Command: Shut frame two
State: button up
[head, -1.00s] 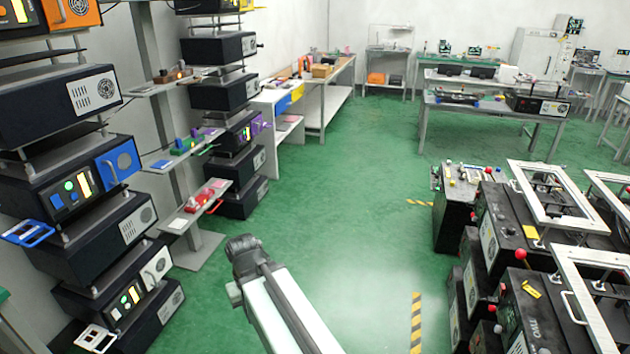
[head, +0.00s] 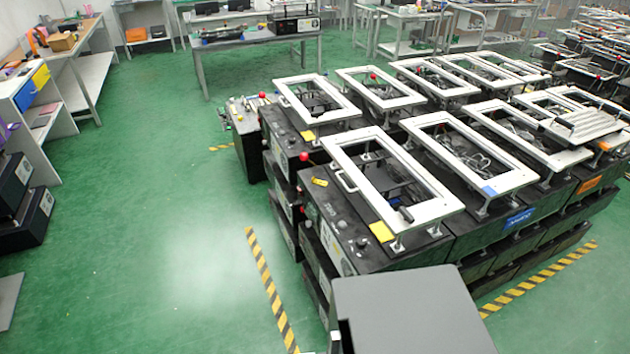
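Several white rectangular frames stand on short posts above black machine boxes. The nearest frame (head: 425,169) lies roughly level over its box (head: 335,240), with a gap between them. A small handle (head: 345,181) is on its left side, and a yellow label (head: 381,231) is near its front corner. White lettering on that box is too small to read now; in the earlier view it looks like "TWO". Another white frame (head: 290,102) is behind it, and one (head: 505,178) is to its right. My gripper is not in view.
A grey block (head: 410,310) covers the bottom right; I cannot tell what it is. Green floor (head: 185,230) is open on the left, with yellow-black tape (head: 265,275) beside the machines. Grey tables (head: 260,42) stand behind. A red knob (head: 304,157) sticks up by the nearest box.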

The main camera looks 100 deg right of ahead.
aim_at(375, 186)
jog(key=u, duration=0.15)
jog(key=i, duration=1.5)
jog(key=z, duration=3.65)
jog(key=i, duration=1.05)
jog(key=z, duration=0.05)
